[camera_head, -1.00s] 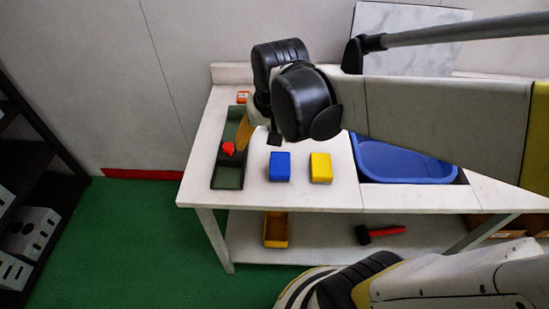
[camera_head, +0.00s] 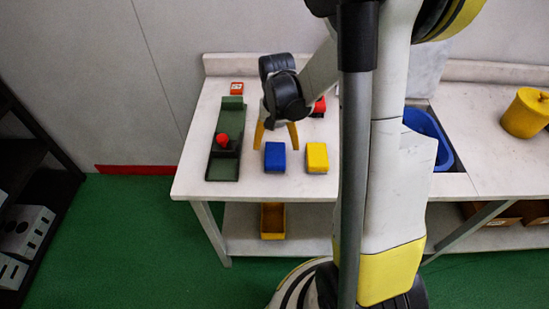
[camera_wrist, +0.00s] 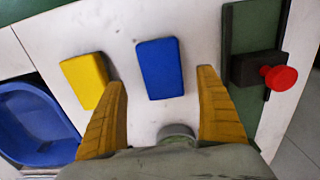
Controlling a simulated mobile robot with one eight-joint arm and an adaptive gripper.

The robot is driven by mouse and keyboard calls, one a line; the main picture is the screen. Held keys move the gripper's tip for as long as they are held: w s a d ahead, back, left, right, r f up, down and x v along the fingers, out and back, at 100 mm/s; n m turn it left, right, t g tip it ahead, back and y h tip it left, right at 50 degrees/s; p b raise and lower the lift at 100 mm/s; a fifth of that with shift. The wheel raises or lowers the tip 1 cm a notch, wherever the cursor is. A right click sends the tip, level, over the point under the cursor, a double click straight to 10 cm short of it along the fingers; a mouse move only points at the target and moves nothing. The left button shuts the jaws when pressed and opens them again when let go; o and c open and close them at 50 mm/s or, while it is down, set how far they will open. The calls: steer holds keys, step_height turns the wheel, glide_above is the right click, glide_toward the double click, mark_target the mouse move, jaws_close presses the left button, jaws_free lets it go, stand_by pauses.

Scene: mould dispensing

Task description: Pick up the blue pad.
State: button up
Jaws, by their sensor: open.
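The blue pad (camera_head: 275,157) is a small block lying on the white bench, between the green tray and a yellow pad (camera_head: 317,158). In the wrist view the blue pad (camera_wrist: 160,68) lies ahead of my open fingers, nearly centred between them. My gripper (camera_head: 275,137) has two yellow-orange fingers spread apart, just behind the blue pad in the head view. In the wrist view my gripper (camera_wrist: 160,105) is empty; its left finger is close to the yellow pad (camera_wrist: 86,78), and I cannot tell whether they touch.
A green tray (camera_head: 228,120) with a black block and red knob (camera_head: 222,140) lies left of the pads. A red object (camera_head: 319,107) sits behind the yellow pad. A blue basin (camera_head: 428,137) is set in the bench at right, with a yellow pot (camera_head: 527,112) beyond.

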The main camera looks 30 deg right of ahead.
mark_target(275, 153)
step_height(275, 153, down, 5)
steer(key=shift+a+f+b, duration=0.1)
steer(key=shift+a+b, duration=0.05)
steer(key=shift+b, duration=1.1)
steer(key=c, duration=1.4)
steer(key=shift+s+d+r+p, duration=0.15)
steer(key=shift+r+p, duration=0.3)
steer(key=shift+r, duration=0.45)
steer(key=shift+s+d+r+p, duration=0.1)
steer(key=shift+r+p, duration=0.4)
steer(key=shift+r, duration=0.4)
steer(key=shift+s+d+r+p, duration=0.15)
steer(key=shift+r+p, duration=0.3)
steer(key=shift+r, duration=0.45)
steer(key=s+d+r+p, duration=0.1)
steer(key=s+d+r, duration=0.1)
steer(key=s+d+r+p, duration=0.1)
steer(key=s+d+r, duration=0.1)
steer(key=s, duration=0.1)
steer(key=s+d+r+p, duration=0.1)
steer(key=s+d, duration=0.1)
steer(key=d, duration=0.1)
steer(key=shift+s+d+r, duration=0.1)
steer(key=shift+s+r, duration=0.25)
steer(key=shift+r, duration=0.05)
steer(key=o, duration=0.7)
steer(key=c, duration=0.4)
